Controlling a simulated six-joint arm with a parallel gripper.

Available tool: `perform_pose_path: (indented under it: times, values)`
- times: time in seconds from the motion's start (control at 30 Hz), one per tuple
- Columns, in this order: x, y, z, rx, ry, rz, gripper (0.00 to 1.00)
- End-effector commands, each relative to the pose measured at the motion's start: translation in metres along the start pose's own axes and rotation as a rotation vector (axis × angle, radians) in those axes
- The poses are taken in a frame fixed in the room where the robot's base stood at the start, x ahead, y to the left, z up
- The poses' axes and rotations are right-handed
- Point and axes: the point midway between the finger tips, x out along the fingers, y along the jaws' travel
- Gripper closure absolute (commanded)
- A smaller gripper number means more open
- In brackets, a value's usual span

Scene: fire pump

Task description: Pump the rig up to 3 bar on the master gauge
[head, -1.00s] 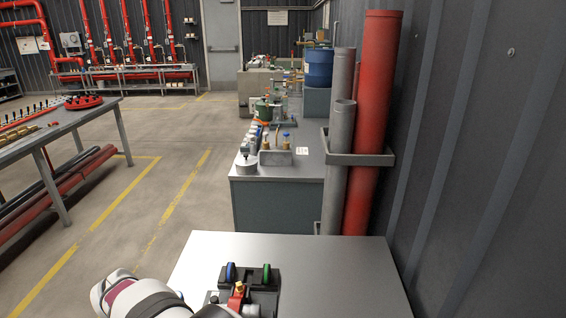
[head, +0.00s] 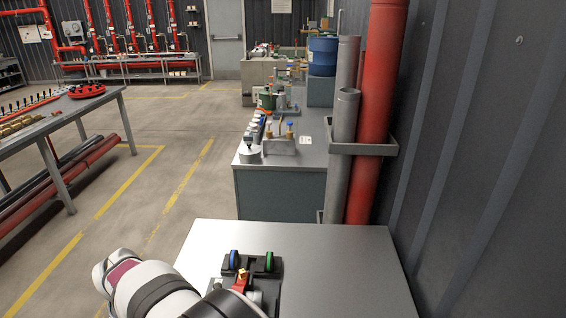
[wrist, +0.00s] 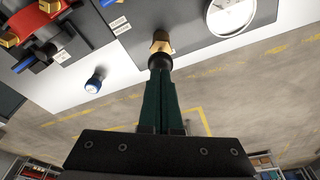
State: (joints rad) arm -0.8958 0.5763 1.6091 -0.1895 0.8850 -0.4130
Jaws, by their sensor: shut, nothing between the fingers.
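In the wrist view my gripper (wrist: 160,82) has its dark green fingers together and empty. Their tips are close to a black round end with a brass fitting (wrist: 161,42) on a grey panel; I cannot tell whether they touch. A white-faced gauge (wrist: 231,14) is cut off at the top right; its reading is not legible. A pump handle cannot be made out.
The grey bench top (head: 340,265) is clear at the right. Red and grey pipes (head: 377,120) stand by the wall. Another bench (head: 307,158) carries brass fittings and a gauge.

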Motion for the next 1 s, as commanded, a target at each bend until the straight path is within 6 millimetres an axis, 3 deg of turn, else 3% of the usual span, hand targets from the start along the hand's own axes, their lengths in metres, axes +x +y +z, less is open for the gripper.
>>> perform_pose_path:
  times: [0.43, 1.0]
  values:
    - [0.001, 0.0, 0.0, 0.0, 0.0, 0.0, 1.0]
    - [0.024, 0.0, 0.005, 0.0, 0.0, 0.0, 1.0]
